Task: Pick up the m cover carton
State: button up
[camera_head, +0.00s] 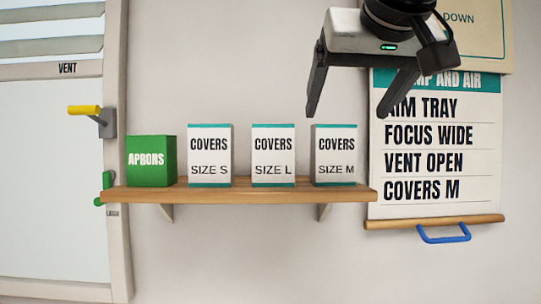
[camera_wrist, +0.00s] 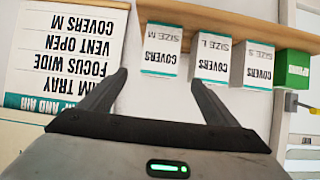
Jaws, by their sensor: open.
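The m cover carton (camera_head: 335,157) is white with teal bands and reads "COVERS SIZE M". It stands upright at the right end of the wooden shelf (camera_head: 240,195). In the wrist view, which is upside down, the m cover carton (camera_wrist: 161,50) appears beyond and between my fingers. My gripper (camera_head: 347,115) is open and empty, above and in front of the carton in the head view. Its fingers also show in the wrist view (camera_wrist: 160,85). No contact with the carton shows.
The size L carton (camera_head: 273,157) and size S carton (camera_head: 210,157) stand left of it, with narrow gaps. A green aprons box (camera_head: 152,161) is at the far left. A hanging chart (camera_head: 437,150) is close on the right. A yellow-handled vent lever (camera_head: 85,110) is at left.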

aim_at(333, 138)
jog(key=x, duration=1.2)
jog(key=shift+w+r+p, duration=0.1)
jog(key=shift+w+p, duration=0.1)
jog(key=shift+p, duration=0.2)
jog(key=c, duration=1.2)
jog(key=shift+r, duration=0.15)
